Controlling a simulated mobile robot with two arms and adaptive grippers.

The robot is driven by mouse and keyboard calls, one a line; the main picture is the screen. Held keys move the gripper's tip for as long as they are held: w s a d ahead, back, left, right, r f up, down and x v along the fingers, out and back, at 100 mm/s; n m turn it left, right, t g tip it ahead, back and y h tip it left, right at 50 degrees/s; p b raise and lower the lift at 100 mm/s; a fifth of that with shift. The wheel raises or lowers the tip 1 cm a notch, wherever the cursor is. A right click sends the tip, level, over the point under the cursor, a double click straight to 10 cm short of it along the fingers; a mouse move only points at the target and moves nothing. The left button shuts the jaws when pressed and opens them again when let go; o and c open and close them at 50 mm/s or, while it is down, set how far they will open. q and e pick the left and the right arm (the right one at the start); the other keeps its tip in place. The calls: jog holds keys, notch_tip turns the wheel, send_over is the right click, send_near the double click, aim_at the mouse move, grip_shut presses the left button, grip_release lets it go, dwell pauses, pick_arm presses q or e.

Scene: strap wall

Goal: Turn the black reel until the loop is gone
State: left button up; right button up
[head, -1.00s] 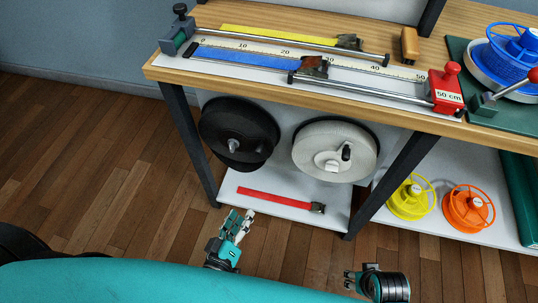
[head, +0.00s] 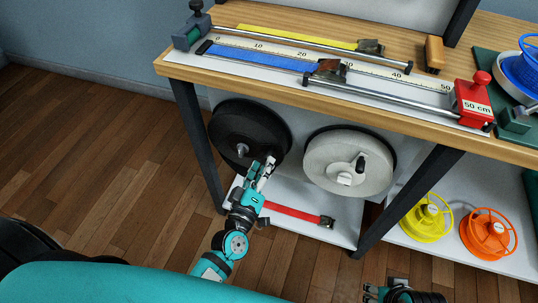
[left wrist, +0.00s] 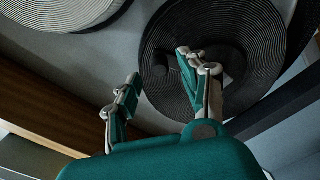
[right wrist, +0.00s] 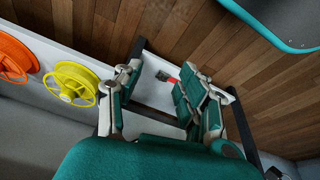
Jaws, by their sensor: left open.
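The black reel (head: 262,122) hangs under the bench top, left of the white reel. Its grey knob (head: 242,150) sticks out at the front. My left gripper (head: 265,170) is open and empty, just in front of and below the black reel's lower right edge. In the left wrist view the black reel (left wrist: 255,35) lies beyond the fingers, with one finger overlapping its hub; contact cannot be told. I cannot make out a loop of strap at the reel. My right gripper (right wrist: 160,72) is open and empty, low at the right, above the floor.
The white reel (head: 325,155) hangs beside the black one. A red strap (head: 292,211) lies on the lower shelf (head: 335,232). Bench legs (head: 197,140) flank the reels. A blue strap (head: 260,58) lies along the scale above. Yellow (head: 425,218) and orange (head: 488,235) spools stand at right.

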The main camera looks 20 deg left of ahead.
pick_arm(q)
jog(key=w, duration=0.4)
jog(key=shift+w, duration=0.35)
pick_arm(e)
jog(key=shift+v, duration=1)
jog(key=shift+w, duration=0.2)
pick_arm(q)
grip_shut()
pick_arm(e)
jog(key=shift+d+f, duration=0.1)
jog(key=shift+d, duration=0.05)
